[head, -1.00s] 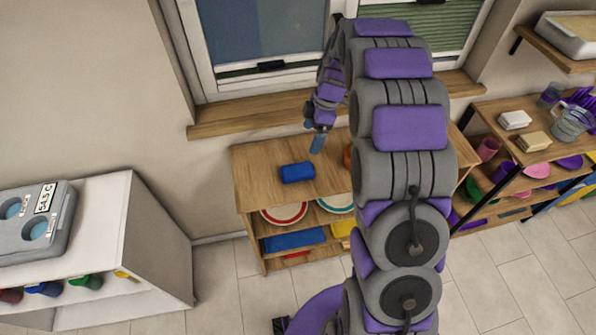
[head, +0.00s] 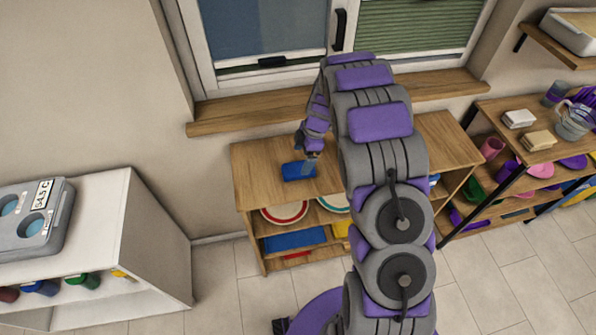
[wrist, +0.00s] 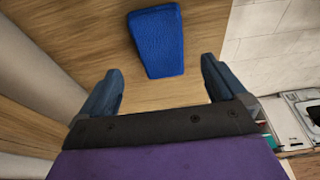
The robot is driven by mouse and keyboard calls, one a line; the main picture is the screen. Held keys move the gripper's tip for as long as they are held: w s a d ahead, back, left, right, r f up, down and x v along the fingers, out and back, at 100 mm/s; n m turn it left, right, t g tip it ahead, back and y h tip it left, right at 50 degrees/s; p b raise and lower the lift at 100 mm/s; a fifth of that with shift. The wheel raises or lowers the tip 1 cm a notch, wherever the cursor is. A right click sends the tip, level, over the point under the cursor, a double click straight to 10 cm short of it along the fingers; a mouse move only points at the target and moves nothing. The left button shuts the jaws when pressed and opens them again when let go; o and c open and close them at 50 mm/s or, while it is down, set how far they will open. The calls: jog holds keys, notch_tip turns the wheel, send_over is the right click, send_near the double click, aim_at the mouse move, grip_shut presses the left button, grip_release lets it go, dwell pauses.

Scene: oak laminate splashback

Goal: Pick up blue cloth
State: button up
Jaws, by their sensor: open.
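The blue cloth (head: 293,172) is a folded block lying on the top of the low wooden shelf unit (head: 256,190), under the window. In the wrist view the cloth (wrist: 158,40) lies ahead of the fingertips, roughly centred between them and apart from both. My gripper (wrist: 160,82) is open and empty, with one finger on each side. In the head view my gripper (head: 311,158) hangs low over the shelf top, close beside the cloth's right end and overlapping it in the picture. The exact height above the shelf cannot be told.
Plates (head: 284,212) and a blue tray (head: 292,240) sit on the shelves below. A window sill (head: 240,115) runs behind the unit. A white cabinet (head: 150,235) stands at the left. Another shelf unit at the right holds sponges (head: 538,140) and dishes. The shelf top left of the cloth is bare.

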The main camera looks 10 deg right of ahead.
aim_at(299, 167)
jog(key=shift+b+x, duration=0.75)
jog(key=shift+x, duration=2)
jog(key=shift+d, duration=0.1)
jog(key=c, duration=1.4)
jog(key=shift+r+p, duration=0.6)
jog(key=shift+r, duration=1.25)
jog(key=shift+c, duration=0.2)
jog(key=s+r+p, duration=0.1)
jog(key=s, duration=1.5)
jog(key=shift+a+r+p, duration=0.2)
jog(key=shift+a+p, duration=0.05)
jog(key=shift+p, duration=0.15)
